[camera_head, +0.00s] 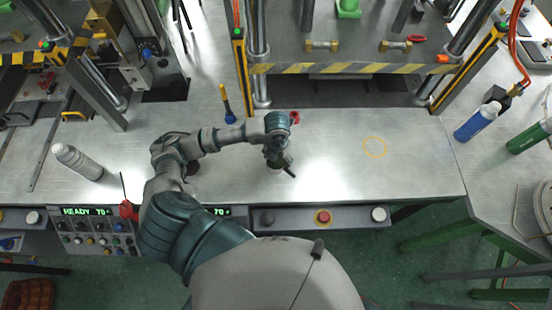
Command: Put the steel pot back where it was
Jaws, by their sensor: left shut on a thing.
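My left gripper (277,152) is over the middle of the steel bench, its arm reaching in from the left. It is shut on the steel pot (275,167), which is mostly hidden beneath the gripper. A short dark handle-like part sticks out toward the lower right. I cannot tell whether the pot touches the bench. A thin yellow circle (375,147) is marked on bare bench to the right of the gripper. My right gripper is not in view.
A blue bottle (476,122) is at the right. A press with a striped edge (360,68) stands behind. The bench around the circle is clear.

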